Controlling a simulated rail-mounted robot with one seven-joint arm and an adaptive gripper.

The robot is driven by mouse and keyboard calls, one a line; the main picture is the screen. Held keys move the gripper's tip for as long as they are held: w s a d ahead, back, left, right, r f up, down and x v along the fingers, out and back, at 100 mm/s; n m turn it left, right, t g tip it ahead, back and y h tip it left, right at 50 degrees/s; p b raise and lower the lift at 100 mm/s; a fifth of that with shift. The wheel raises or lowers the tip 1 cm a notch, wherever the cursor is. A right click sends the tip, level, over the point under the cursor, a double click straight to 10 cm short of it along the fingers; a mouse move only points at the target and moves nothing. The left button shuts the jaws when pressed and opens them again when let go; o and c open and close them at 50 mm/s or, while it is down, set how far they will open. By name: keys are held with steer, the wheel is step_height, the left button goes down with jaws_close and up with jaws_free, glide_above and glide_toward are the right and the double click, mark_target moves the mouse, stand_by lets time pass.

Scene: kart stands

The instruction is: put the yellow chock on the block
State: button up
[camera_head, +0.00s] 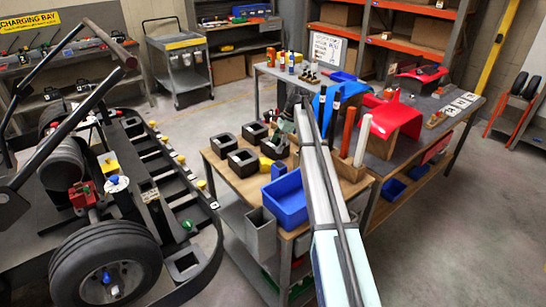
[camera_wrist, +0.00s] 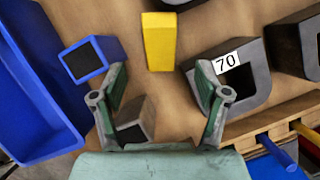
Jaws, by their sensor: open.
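The yellow chock (camera_wrist: 158,42) lies on the wooden bench top, just beyond my fingertips in the wrist view. It also shows in the head view (camera_head: 266,164), near the dark blocks. A dark block marked 70 (camera_wrist: 240,88) stands to its right, close to my right finger. I cannot tell which block is the task's block. My gripper (camera_wrist: 160,80) is open, and the chock is not between its fingers. A grey-brown block with a dark face (camera_wrist: 135,122) shows between the fingers, nearer the palm. In the head view my arm hides part of the bench.
A blue-sided block with a dark face (camera_wrist: 90,57) stands left of the chock, beside a blue bin (camera_wrist: 35,90). Another dark block (camera_wrist: 300,42) is at the right. A wooden rack (camera_wrist: 275,125) with coloured rods borders the lower right. Bare wood surrounds the chock.

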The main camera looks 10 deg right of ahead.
steer(key=shift+o, duration=0.5)
steer(key=shift+v, duration=0.85)
